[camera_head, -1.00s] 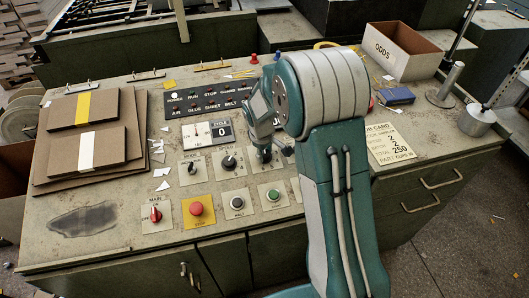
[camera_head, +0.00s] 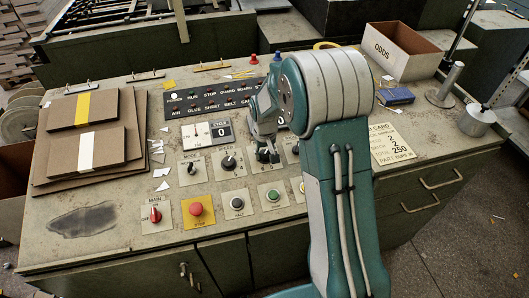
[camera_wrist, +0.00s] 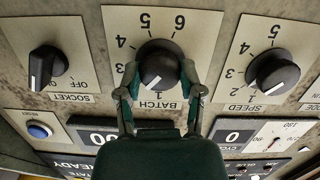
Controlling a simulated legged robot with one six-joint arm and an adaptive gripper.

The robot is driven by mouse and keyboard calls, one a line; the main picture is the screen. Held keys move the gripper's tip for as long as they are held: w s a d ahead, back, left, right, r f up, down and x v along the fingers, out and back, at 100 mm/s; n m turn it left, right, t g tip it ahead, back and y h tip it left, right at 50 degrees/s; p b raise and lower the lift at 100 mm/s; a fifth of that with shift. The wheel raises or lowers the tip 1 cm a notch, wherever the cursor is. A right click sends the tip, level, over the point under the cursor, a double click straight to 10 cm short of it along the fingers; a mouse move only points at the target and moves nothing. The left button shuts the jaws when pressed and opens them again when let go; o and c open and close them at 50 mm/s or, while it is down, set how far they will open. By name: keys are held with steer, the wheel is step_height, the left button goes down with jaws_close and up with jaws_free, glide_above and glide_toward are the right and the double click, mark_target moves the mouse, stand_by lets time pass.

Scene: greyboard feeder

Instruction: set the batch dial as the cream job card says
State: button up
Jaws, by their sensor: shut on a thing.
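The cream job card (camera_head: 392,145) lies on the console's right side, partly behind my arm. I can read 2, 2 and 250 in its column; its small row labels are unclear. In the wrist view the black batch dial (camera_wrist: 158,64) sits on a cream plate numbered up to 6, seen upside down. My gripper (camera_wrist: 160,78) is shut on the dial, one finger on each side. The dial's white line points down and left in the picture, near the 1; one finger hides the plate around the 2.
The speed dial (camera_wrist: 273,73) and the socket switch (camera_wrist: 47,65) flank the batch dial closely. A cycle counter (camera_head: 221,129) reads 0. A red button (camera_head: 196,208) and a green button (camera_head: 272,195) sit in front. Cardboard sheets (camera_head: 60,165) lie on the left.

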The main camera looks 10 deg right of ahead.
mark_target(264, 157)
steer(key=shift+s+f, duration=0.15)
steer(key=o, duration=1.2)
steer(key=shift+c, duration=0.2)
step_height(264, 157, up, 12)
steer(key=shift+s+a, duration=0.2)
steer(key=shift+s, duration=0.1)
steer(key=shift+s, duration=0.1)
